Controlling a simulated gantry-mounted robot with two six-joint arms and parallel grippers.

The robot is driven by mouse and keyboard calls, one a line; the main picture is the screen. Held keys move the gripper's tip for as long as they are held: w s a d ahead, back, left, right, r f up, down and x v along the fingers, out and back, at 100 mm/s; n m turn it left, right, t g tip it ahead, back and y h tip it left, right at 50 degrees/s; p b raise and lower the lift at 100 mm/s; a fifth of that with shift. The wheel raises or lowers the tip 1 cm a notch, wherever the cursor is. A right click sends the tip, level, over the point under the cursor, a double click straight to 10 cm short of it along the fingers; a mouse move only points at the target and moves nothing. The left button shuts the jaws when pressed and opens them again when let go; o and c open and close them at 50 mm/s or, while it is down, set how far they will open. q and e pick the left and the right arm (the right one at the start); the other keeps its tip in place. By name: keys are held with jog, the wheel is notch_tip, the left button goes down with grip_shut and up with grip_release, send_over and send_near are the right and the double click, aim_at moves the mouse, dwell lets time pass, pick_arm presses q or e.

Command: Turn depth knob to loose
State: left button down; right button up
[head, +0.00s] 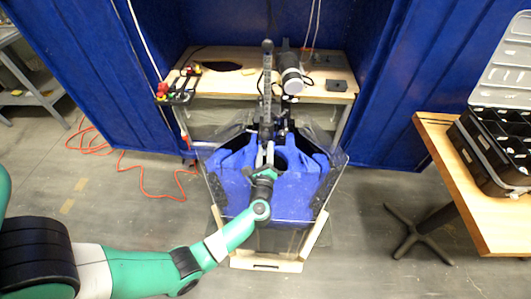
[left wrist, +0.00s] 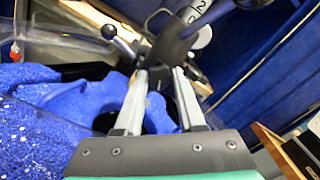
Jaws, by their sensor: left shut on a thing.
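The clear-walled tank with blue foam (head: 235,204) stands in the middle of the head view. A tall mount with a marked scale (head: 267,95) rises at its back. In the left wrist view a black ball-ended lever (left wrist: 108,31) sticks out left of the fingers. My left gripper (head: 268,150) reaches over the foam to the foot of the mount. In the left wrist view its fingers (left wrist: 160,74) are shut on a dark part of the mount (left wrist: 165,58), likely the depth knob; the fingers hide much of it. My right gripper is out of view.
A wooden bench (head: 225,84) behind the tank holds a grey cylinder (head: 291,75) and tools (head: 180,88). A table (head: 458,180) with a black organizer case (head: 495,150) stands at right. An orange cord (head: 150,192) lies on the floor at left. Blue curtains surround the bench.

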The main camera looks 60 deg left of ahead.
pick_arm(q)
jog(key=n+b, duration=0.1)
jog(key=n, duration=0.1)
jog(key=n+b, duration=0.1)
jog(key=n, duration=0.1)
jog(key=shift+f+n+b, duration=0.2)
jog(key=shift+n+b, duration=0.1)
jog(key=shift+b, duration=0.1)
jog(key=n+b, duration=0.3)
jog(key=n, duration=0.1)
jog(key=shift+n, duration=0.3)
jog(key=n+b, duration=0.3)
jog(key=n, duration=0.1)
jog(key=shift+n, duration=0.3)
jog(key=shift+n+b, duration=1.15)
jog(key=shift+n, duration=0.65)
jog(key=shift+r, duration=0.1)
jog(key=c, duration=0.5)
grip_release()
